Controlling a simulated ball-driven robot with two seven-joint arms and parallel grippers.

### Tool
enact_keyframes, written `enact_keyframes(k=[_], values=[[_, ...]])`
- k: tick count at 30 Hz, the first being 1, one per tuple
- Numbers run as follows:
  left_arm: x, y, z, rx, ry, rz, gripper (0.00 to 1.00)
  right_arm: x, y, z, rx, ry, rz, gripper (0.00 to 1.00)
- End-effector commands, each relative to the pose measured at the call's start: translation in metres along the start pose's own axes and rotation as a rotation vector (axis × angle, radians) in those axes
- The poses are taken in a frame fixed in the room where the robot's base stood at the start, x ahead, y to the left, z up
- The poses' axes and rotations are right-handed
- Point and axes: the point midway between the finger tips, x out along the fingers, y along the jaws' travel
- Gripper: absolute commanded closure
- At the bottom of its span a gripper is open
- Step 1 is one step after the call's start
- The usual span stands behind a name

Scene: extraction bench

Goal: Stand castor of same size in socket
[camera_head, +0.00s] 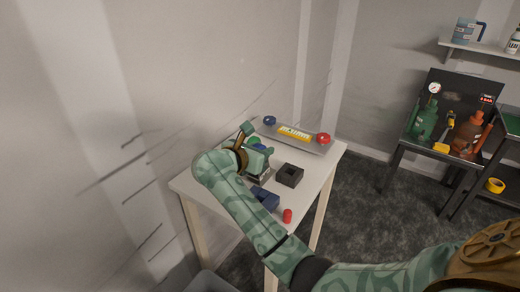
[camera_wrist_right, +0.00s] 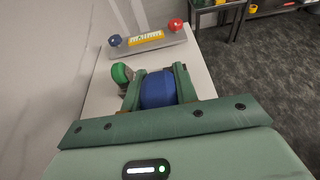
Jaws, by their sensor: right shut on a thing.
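My right gripper (camera_head: 258,164) is over the white table and shut on a blue rounded object, which fills the space between its fingers in the right wrist view (camera_wrist_right: 158,90). Which castor it is, and its lower end, I cannot tell. A dark square block with a recess in its top (camera_head: 289,175), which looks like the socket, stands just right of the gripper. A green round-topped object (camera_wrist_right: 122,73) stands close beside the left finger. A blue object (camera_head: 265,197) and a small red cylinder (camera_head: 287,216) are at the table's near side. My left gripper is not in view.
At the table's back a grey tray (camera_head: 310,147) bears a yellow label (camera_head: 294,133), with a blue ball (camera_head: 269,120) and a red ball (camera_head: 323,138) at its ends. The table (camera_head: 320,165) has bare room at right. A dark stand with bottles (camera_head: 424,120) is farther right.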

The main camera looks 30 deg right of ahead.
Motion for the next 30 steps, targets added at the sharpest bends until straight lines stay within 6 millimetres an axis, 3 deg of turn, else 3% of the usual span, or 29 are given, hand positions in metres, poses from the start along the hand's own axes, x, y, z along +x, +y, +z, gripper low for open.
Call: enact_keyframes(k=[13, 30], values=[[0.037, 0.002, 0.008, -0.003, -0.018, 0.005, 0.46, 0.016, 0.001, -0.045, -0.001, 0.0, 0.0, 1.0], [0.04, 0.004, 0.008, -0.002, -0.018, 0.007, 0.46, 0.017, 0.0, -0.048, 0.002, -0.001, 0.001, 1.0]])
